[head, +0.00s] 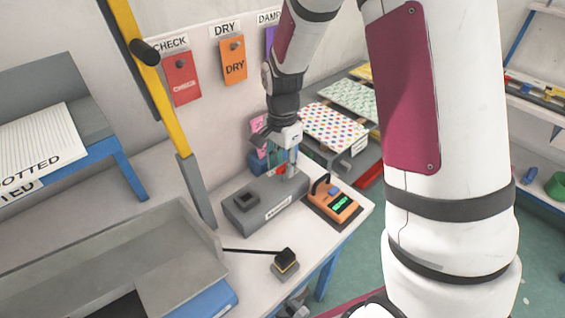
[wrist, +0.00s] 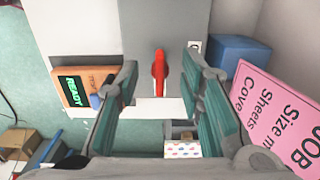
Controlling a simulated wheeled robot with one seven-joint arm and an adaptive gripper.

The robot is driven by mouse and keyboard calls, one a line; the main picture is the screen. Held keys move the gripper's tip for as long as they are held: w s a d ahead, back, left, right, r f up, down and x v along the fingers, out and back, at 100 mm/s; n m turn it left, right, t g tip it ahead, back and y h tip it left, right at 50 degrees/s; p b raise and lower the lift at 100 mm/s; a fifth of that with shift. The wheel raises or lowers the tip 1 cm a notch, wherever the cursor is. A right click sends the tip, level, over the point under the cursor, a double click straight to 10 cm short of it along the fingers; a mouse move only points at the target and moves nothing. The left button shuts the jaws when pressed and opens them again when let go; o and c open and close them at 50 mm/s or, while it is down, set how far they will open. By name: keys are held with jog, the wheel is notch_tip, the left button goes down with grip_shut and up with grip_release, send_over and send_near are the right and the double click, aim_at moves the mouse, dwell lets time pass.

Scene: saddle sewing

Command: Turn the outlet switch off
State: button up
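A red lever (wrist: 158,68), which looks like the outlet switch, stands on the near side of a grey box (wrist: 180,20) in the wrist view. My gripper (wrist: 162,62) is open, with its teal-padded fingers apart on the left and right of the lever. Nothing is held between them, and I cannot tell whether either finger touches it. In the head view, my gripper (head: 275,157) is at the back end of the grey box (head: 240,222), which has a white label and a dark square on top.
An orange device (head: 338,204) with a green display sits right of the box; the wrist view shows it reading READY (wrist: 75,85). A pink card (wrist: 275,115) and blue block (wrist: 238,53) lie close by. A dark-topped block (head: 285,262) is near the table's front edge.

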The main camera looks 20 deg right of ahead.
grip_shut()
jog(key=shift+n, duration=0.3)
jog(key=n, duration=0.3)
jog(key=shift+n, duration=0.4)
jog(key=n, duration=0.4)
jog(key=shift+w+n+p, duration=0.1)
jog(key=shift+n+p, duration=0.2)
jog(key=shift+p, duration=0.05)
jog(key=n, duration=0.4)
jog(key=shift+r+p, duration=0.1)
jog(key=shift+p, duration=0.2)
jog(key=shift+n+p, duration=0.3)
jog(key=shift+n, duration=2.1)
jog(key=shift+a, duration=0.1)
